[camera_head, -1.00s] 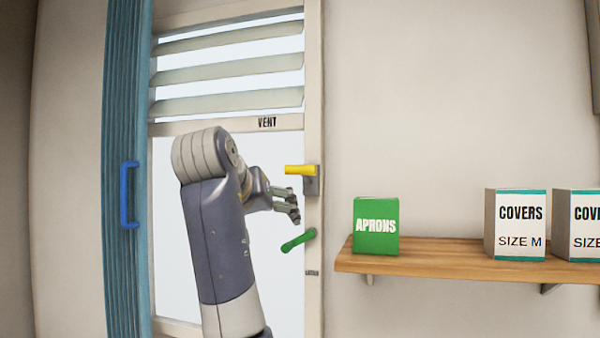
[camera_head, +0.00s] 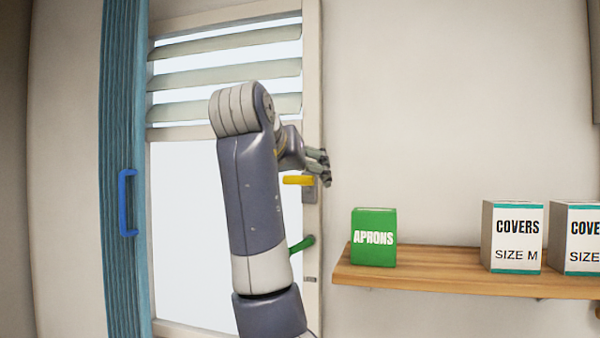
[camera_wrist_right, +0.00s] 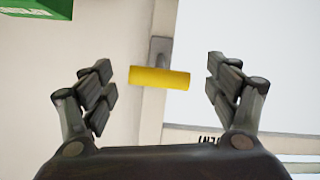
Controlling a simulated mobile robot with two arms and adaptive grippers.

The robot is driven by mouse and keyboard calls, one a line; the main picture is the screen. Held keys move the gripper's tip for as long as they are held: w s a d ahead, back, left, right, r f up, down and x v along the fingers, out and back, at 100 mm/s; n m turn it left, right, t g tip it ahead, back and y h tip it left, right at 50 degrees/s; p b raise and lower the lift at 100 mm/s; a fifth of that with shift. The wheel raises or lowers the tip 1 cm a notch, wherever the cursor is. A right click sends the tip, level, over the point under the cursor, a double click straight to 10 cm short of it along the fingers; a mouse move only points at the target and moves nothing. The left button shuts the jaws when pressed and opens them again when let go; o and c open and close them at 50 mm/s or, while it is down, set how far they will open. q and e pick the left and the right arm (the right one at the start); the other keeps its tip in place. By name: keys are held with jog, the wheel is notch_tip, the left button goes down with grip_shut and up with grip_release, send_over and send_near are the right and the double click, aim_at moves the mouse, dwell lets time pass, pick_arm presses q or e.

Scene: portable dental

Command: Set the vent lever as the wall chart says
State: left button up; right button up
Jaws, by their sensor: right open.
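A yellow lever (camera_head: 298,180) lies horizontal on a grey mount on the window frame's right post. A green lever (camera_head: 302,244) is below it, tilted up to the right and partly behind my arm. My right gripper (camera_head: 322,167) is open, just above and right of the yellow lever. In the right wrist view, the yellow lever (camera_wrist_right: 160,78) shows between the spread fingers, apart from both. The VENT label (camera_wrist_right: 208,140) shows upside down there; my arm hides it in the head view. No wall chart is in view. My left gripper is not in view.
Vent slats (camera_head: 225,69) are above. A blue curtain or door panel (camera_head: 122,80) with a blue handle (camera_head: 127,203) is at left. A wooden shelf (camera_head: 450,280) at right holds a green APRONS box (camera_head: 373,238) and COVERS boxes (camera_head: 515,238).

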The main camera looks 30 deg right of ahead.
jog(key=shift+p+x, duration=0.35)
jog(key=shift+x, duration=0.85)
jog(key=c, duration=1.5)
